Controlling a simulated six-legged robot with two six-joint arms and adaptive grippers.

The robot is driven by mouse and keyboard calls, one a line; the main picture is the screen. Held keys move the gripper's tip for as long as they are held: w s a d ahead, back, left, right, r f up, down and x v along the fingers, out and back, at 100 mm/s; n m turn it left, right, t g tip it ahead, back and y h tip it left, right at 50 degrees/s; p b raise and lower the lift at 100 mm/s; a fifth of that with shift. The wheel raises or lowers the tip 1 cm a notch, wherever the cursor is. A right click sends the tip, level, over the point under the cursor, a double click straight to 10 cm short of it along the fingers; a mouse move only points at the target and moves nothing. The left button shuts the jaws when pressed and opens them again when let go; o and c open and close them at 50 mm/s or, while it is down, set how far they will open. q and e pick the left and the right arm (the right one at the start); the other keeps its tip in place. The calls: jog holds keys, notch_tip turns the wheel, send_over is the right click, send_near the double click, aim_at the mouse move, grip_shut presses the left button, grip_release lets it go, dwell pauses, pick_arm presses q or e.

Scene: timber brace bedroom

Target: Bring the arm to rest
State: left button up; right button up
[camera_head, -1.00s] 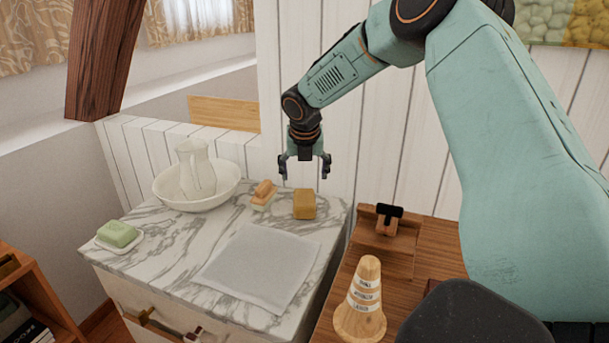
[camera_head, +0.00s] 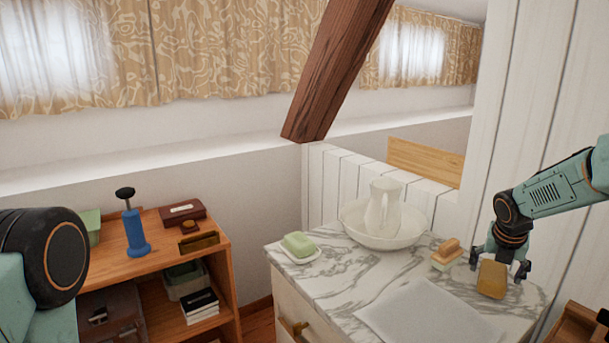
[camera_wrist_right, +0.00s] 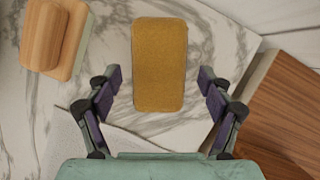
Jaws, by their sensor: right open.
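My right gripper (camera_head: 500,274) is open above the marble washstand top. In the right wrist view the block (camera_wrist_right: 159,64) lies ahead of the spread fingers (camera_wrist_right: 159,88), with clear gaps on both sides, so nothing is gripped. A rounded part of my left arm shows at the left edge of the head view; its gripper is out of view.
A wooden brush (camera_head: 447,254) lies left of the block. A white basin (camera_head: 352,232) with a pitcher (camera_head: 383,207), a green soap on a dish (camera_head: 299,245) and a grey cloth (camera_head: 425,322) share the marble top. A wooden shelf (camera_head: 222,246) stands left. A brown timber (camera_head: 335,75) slants overhead.

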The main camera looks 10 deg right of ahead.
jog(key=shift+x, duration=0.9)
jog(key=shift+w+r, duration=0.15)
jog(key=shift+r, duration=0.55)
jog(key=shift+v, duration=0.8)
jog(key=shift+d, duration=0.15)
jog(key=shift+w+f, duration=0.15)
